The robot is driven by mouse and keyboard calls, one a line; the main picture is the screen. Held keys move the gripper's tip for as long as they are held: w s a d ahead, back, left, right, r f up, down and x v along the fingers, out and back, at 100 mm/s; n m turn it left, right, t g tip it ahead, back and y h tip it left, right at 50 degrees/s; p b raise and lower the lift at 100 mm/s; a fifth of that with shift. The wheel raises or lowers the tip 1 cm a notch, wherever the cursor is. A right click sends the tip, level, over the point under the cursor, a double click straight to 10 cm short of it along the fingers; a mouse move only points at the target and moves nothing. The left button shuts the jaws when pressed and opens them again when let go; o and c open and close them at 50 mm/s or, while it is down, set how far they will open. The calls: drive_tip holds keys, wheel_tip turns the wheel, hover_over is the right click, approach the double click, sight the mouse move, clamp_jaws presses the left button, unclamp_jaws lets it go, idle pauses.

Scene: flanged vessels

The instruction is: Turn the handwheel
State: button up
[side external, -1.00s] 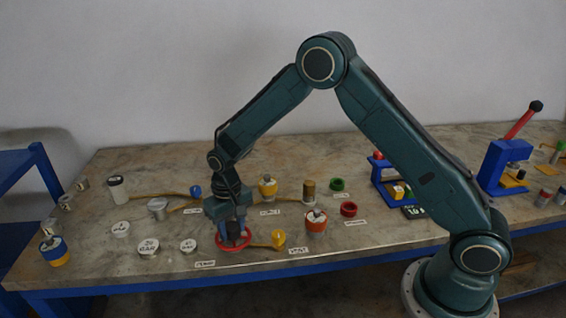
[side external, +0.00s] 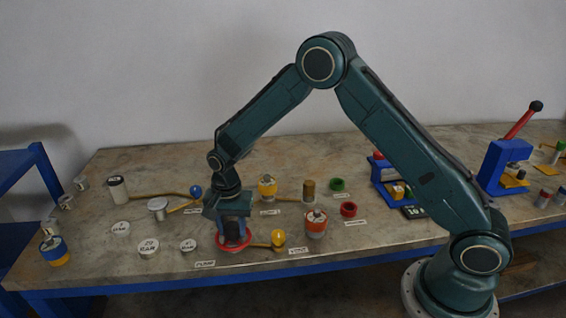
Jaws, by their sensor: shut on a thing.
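The red handwheel (side external: 222,246) lies low near the front edge of the bench, left of the middle, in the side external view. My gripper (side external: 234,236) points down over it and is shut on it, with the blue fingers at the wheel's middle. The fingers and gripper body hide the hub and the back of the rim. A label plate (side external: 205,264) lies in front of the wheel.
White discs (side external: 148,248) lie to the left. A blue press with a red lever (side external: 505,165) stands far right.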

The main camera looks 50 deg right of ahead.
sight(232, 226)
drive_tip(key=shift+m, duration=0.3)
drive_tip(key=o, duration=1)
drive_tip(key=shift+r, duration=0.15)
drive_tip(key=shift+r, duration=6.8)
